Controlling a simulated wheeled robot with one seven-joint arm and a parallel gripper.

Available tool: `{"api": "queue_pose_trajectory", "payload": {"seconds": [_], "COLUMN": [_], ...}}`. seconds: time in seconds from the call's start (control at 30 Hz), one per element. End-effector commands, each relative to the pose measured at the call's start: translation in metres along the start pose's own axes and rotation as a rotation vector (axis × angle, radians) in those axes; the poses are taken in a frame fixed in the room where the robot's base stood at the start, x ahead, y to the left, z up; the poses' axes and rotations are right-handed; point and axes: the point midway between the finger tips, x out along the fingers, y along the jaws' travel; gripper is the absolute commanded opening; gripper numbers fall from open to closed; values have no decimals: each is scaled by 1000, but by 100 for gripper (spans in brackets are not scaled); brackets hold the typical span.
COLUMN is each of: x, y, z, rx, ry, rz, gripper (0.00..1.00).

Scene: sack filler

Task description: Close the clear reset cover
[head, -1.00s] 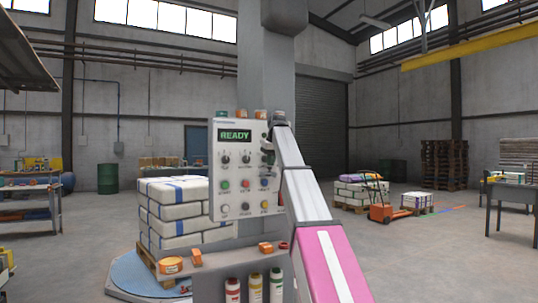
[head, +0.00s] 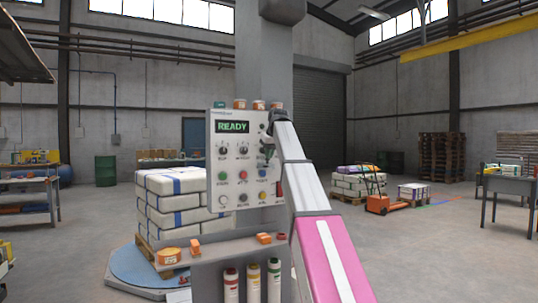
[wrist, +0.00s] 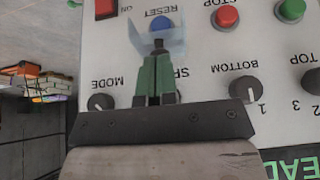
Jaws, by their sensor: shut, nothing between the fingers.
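The grey-white control panel (head: 232,192) faces me with a READY display. In the wrist view, which sees the panel upside down, the blue reset button (wrist: 160,23) sits at the top middle. A clear, bluish cover (wrist: 177,42) stands out from the panel at the button, with its side walls showing; the button's face is not hidden. My gripper (wrist: 158,46) is shut and empty, its green fingers together, and its tips are at the cover. I cannot tell whether they touch it. In the head view my arm comes from the right to the panel.
Knobs (wrist: 243,88) and a red stop button (wrist: 228,17) are close beside my fingers. A red switch (wrist: 105,8) is on the other side. Below the panel, a shelf (head: 215,245) holds small orange items. Stacked sacks (head: 172,208) stand behind to the left.

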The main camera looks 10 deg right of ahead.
Motion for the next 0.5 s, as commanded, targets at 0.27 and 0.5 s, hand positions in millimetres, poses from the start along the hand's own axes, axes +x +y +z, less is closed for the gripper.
{"api": "queue_pose_trajectory", "payload": {"seconds": [0.27,0.5], "x": [1,3], "y": [0,-1], "z": [4,8], "rx": [0,-1], "ry": [56,122], "rz": [0,-1], "gripper": [0,0]}}
